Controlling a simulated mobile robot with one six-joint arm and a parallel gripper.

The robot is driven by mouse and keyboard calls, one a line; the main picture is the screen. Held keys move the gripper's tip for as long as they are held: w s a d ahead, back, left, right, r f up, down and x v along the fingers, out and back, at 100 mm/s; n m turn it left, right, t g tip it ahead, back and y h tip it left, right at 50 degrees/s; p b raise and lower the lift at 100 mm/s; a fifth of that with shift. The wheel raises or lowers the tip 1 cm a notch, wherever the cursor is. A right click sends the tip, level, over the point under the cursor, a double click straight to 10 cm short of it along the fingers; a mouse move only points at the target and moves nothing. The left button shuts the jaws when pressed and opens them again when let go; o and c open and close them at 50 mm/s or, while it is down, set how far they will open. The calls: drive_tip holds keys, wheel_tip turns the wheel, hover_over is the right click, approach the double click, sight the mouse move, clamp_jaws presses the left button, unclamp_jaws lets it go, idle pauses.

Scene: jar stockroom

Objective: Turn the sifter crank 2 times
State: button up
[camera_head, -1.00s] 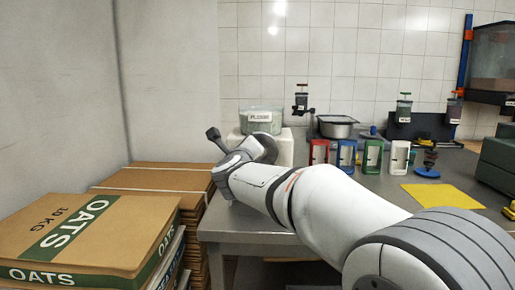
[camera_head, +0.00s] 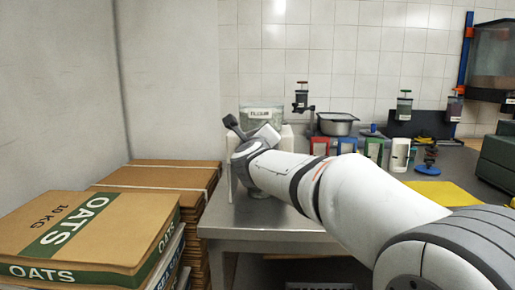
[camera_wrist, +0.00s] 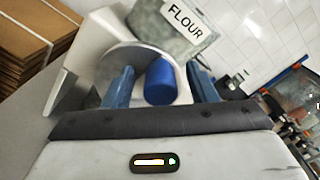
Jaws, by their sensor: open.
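The sifter stands at the back left of the metal bench. Its clear hopper labelled FLOUR (camera_head: 262,114) shows above my arm, and the hopper also appears in the wrist view (camera_wrist: 150,22). In the wrist view a round grey metal disc (camera_wrist: 112,68) sits on the front of the sifter's white body (camera_wrist: 68,80). A blue cylindrical crank knob (camera_wrist: 160,84) stands out from the disc. My gripper (camera_wrist: 161,86) is open, with one blue finger on each side of the knob. My arm hides the crank in the head view.
Stacked cardboard (camera_head: 165,178) and OATS sacks (camera_head: 85,232) stand left of the bench. Right of the sifter are a metal pan (camera_head: 337,124), coloured frames including a green one (camera_head: 373,150), and a yellow mat (camera_head: 440,193). The bench front is clear.

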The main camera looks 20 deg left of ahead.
drive_tip(key=b+v, duration=0.1)
drive_tip(key=v, duration=0.8)
drive_tip(key=shift+b, duration=0.35)
drive_tip(key=s+d+r+n+g+y+p, duration=0.1)
drive_tip(key=s+d+r+n+g+p, duration=0.15)
drive_tip(key=d+n+p, duration=0.5)
drive_tip(key=s+d+r+n+g+y+p, duration=0.1)
drive_tip(key=s+d+r+n+g+p, duration=0.1)
drive_tip(key=d+n+g+p, duration=0.4)
drive_tip(key=s+d+f+n+g+h+p, duration=0.1)
drive_tip(key=s+d+n+g+h+p, duration=0.1)
drive_tip(key=s+d+p, duration=0.3)
drive_tip(key=s+d+f+n+g+h+p, duration=0.2)
drive_tip(key=s+d+n+p, duration=0.3)
drive_tip(key=s+d, duration=0.3)
drive_tip(key=s+d+f+n+g+h+p, duration=0.2)
drive_tip(key=s+d+n+p, duration=0.2)
drive_tip(key=s+d+p, duration=0.3)
drive_tip(key=shift+s+d+f+g, duration=0.15)
drive_tip(key=shift+s+d+g, duration=0.1)
drive_tip(key=shift+d, duration=0.3)
